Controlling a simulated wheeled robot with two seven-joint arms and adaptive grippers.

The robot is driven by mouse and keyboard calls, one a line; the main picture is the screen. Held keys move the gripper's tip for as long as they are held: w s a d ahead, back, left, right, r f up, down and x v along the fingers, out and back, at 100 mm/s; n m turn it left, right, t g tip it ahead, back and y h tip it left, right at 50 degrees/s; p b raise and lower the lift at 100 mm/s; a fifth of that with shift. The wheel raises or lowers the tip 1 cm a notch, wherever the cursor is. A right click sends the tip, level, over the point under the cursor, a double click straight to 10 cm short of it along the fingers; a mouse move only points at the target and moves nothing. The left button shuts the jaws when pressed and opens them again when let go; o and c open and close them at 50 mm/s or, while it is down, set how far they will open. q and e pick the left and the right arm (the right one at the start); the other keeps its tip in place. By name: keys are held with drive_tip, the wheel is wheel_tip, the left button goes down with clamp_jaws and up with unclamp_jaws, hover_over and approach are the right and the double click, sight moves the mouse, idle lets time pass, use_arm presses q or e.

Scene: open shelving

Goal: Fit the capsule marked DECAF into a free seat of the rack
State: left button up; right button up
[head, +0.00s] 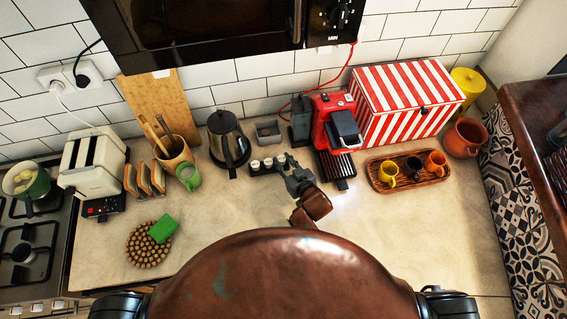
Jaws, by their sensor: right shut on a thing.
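The dark capsule rack (262,172) stands on the counter between the kettle and the red coffee machine. Several pale-topped capsules (267,162) sit in a row along it. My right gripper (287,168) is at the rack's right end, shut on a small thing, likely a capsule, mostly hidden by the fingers. I cannot tell whether that thing touches the rack. No DECAF marking is readable at this size, and the free seats are hard to make out. My left gripper is not in view.
The red coffee machine (334,120) stands close to the right of my gripper, and the dark kettle (228,139) to the left. A wooden tray (377,183) with cups lies further right. The counter in front of the rack is clear.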

drive_tip(key=shift+f, duration=0.1)
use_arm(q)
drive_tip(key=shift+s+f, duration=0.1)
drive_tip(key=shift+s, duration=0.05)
use_arm(e)
drive_tip(key=shift+a, duration=0.1)
drive_tip(key=shift+f, duration=0.1)
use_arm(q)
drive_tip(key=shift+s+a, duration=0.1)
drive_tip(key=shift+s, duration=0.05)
use_arm(e)
drive_tip(key=o, duration=0.5)
use_arm(q)
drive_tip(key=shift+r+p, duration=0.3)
drive_tip(key=shift+p, duration=0.1)
use_arm(e)
drive_tip(key=v, duration=1.2)
drive_tip(key=shift+r, duration=0.2)
